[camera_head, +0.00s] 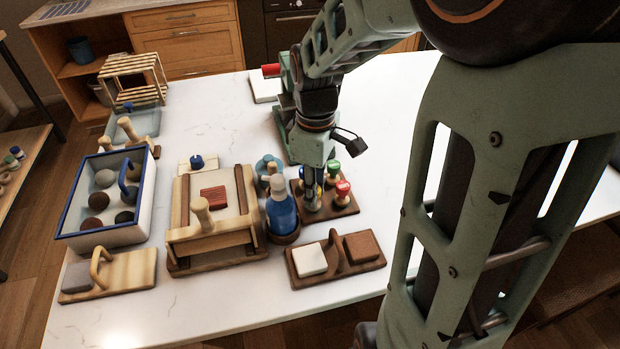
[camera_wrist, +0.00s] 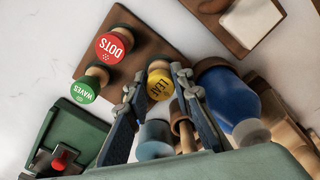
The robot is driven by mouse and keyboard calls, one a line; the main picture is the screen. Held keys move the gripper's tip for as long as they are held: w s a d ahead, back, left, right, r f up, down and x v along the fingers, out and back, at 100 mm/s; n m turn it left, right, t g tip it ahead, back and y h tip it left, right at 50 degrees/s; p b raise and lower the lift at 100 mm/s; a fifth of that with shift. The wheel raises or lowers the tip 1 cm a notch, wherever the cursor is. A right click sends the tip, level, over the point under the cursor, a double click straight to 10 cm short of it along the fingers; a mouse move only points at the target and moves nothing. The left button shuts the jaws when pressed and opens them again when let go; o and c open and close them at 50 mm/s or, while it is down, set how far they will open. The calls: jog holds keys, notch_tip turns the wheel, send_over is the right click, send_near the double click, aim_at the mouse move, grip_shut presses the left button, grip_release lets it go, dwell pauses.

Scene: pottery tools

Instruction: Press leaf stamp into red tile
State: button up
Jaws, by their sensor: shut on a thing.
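The leaf stamp (camera_wrist: 159,86), with a yellow top marked LEAF, is between my fingertips in the wrist view. My gripper (camera_head: 313,198) is shut on it, above the dark wooden stamp board (camera_head: 345,207). In the head view my fingers largely hide the stamp, and I cannot tell whether its base is clear of the board. The red tile (camera_head: 361,246), reddish brown, lies at the right of a wooden tray (camera_head: 334,268), nearer the front edge than my gripper. A white tile (camera_head: 310,259) lies at the tray's left; it also shows in the wrist view (camera_wrist: 251,22).
The red DOTS stamp (camera_wrist: 114,46) and green WAVES stamp (camera_wrist: 86,90) stand beside the leaf stamp. A blue bottle (camera_head: 282,212) stands close left of my gripper. An upright handle (camera_head: 336,250) rises between the tiles. The table right of the board is clear.

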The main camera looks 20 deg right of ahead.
jog(key=shift+f, duration=0.35)
jog(key=o, duration=1.1)
jog(key=shift+o, duration=0.2)
jog(key=shift+r, duration=0.1)
